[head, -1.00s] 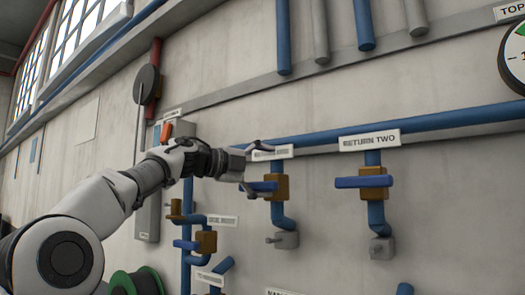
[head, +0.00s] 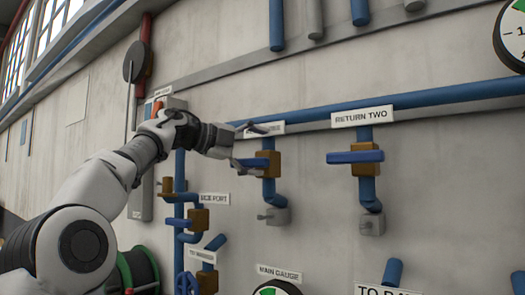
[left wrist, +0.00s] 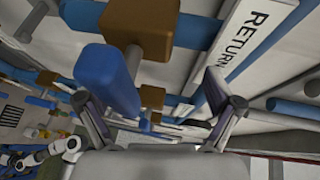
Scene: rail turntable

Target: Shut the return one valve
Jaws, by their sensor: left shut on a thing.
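The return one valve (head: 268,164) is a brown block on a short vertical blue pipe, under a label (head: 265,128) that my gripper partly covers. Its blue lever (head: 256,162) points left, crosswise to the pipe. My left gripper (head: 256,148) reaches it from the left, with one finger above by the label and one at the lever. In the left wrist view the blue lever (left wrist: 106,78) runs down to the left finger, and the gripper (left wrist: 158,112) is shut on it, though the right finger looks apart from it.
The return two valve (head: 366,160), with its lever also crosswise, is to the right under its label (head: 362,116). A horizontal blue pipe (head: 440,98) runs above. A lower valve (head: 198,220), a gauge (head: 276,290) and a hose reel (head: 136,270) are below.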

